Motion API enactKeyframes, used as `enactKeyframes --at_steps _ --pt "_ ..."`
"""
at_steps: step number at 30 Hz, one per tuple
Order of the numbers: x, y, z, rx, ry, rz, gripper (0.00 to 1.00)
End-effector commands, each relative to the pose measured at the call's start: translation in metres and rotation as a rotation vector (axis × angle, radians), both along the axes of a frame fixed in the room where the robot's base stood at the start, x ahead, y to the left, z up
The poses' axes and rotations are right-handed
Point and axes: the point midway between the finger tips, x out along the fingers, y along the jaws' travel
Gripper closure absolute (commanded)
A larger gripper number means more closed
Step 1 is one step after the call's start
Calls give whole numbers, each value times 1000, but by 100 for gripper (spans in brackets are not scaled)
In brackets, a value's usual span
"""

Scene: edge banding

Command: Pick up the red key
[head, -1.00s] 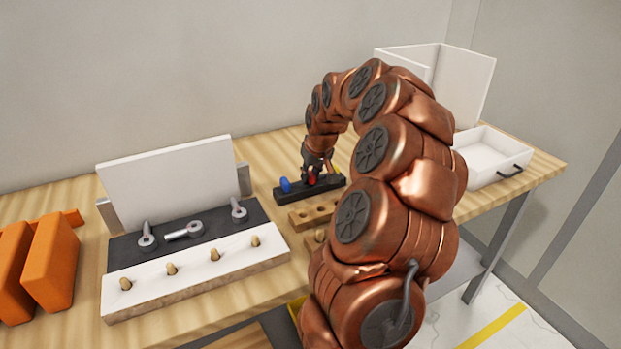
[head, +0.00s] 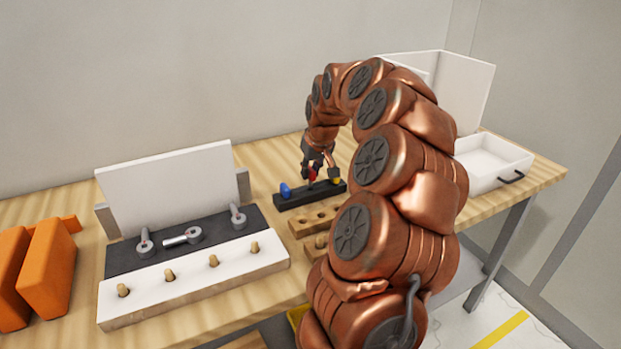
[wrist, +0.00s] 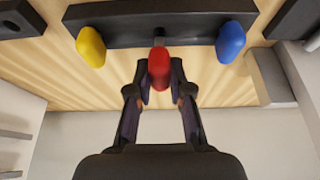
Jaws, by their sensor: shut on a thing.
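The red key (wrist: 159,68) is between my gripper's fingertips (wrist: 159,79) in the wrist view, and the fingers are shut on it. In the head view my gripper (head: 314,172) is just above the black holder (head: 297,201), with a little of the red key (head: 313,174) showing. The key appears raised off the holder; its lower end is hard to make out. The blue key (head: 285,190) stands at the left end of the holder.
A wooden block with holes (head: 313,218) lies in front of the holder. A white panel fixture with wooden pegs (head: 195,278) and metal pieces is at left, near orange blocks (head: 47,268). A white drawer box (head: 490,165) is at the right end of the table.

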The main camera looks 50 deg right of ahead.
Motion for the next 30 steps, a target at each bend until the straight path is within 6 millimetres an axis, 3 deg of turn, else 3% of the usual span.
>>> enactKeyframes --at_steps 14,30 --pt "-28 16 6 1 0 0 100" --pt "-101 57 13 0 1 1 100"
